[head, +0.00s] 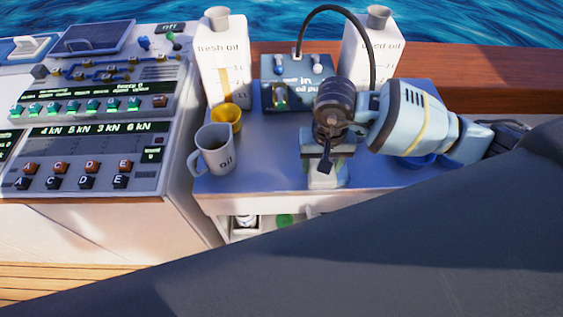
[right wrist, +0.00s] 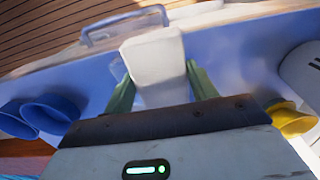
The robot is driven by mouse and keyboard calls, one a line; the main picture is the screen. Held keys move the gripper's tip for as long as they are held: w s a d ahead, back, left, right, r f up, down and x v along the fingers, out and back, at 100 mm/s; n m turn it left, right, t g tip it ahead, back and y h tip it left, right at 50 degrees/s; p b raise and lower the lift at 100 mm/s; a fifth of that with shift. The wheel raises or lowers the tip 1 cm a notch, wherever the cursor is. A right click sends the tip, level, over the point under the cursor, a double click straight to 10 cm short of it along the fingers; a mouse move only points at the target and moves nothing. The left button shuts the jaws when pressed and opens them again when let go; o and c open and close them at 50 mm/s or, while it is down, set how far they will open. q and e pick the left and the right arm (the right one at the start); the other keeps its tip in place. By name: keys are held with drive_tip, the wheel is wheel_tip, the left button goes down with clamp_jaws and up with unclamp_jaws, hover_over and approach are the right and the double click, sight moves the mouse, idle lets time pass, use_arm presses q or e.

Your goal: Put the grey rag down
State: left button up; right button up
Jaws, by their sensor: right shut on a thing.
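My right gripper (head: 325,160) points down over the front part of the blue tabletop (head: 265,178). It is shut on a pale grey block-like thing, seemingly the grey rag (head: 327,178). In the right wrist view the rag (right wrist: 155,60) sits between the two green fingers of the gripper (right wrist: 160,85). The rag is near the table's front edge; I cannot tell whether it touches the top. My left gripper is not in view.
A grey oil mug (head: 216,155) and a yellow cup (head: 228,118) stand left of the gripper. Blue cups (right wrist: 48,112) are on its other side. Oil jugs (head: 222,60) and a pump box (head: 290,68) stand behind. A dark surface covers the lower right foreground.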

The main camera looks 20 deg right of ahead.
hover_over(281, 171)
drive_tip(key=shift+s+d+f, duration=0.15)
drive_tip(key=shift+s+f, duration=0.05)
drive_tip(key=shift+f, duration=0.25)
drive_tip(key=shift+w+a+f, duration=0.15)
drive_tip(key=shift+a+f, duration=0.05)
drive_tip(key=shift+f+p, duration=0.35)
drive_tip(key=shift+f, duration=1.2)
drive_tip(key=shift+f, duration=0.1)
drive_tip(key=shift+f, duration=0.15)
drive_tip(key=o, duration=1.3)
wheel_tip(281, 171, up, 12)
drive_tip(key=shift+r, duration=0.25)
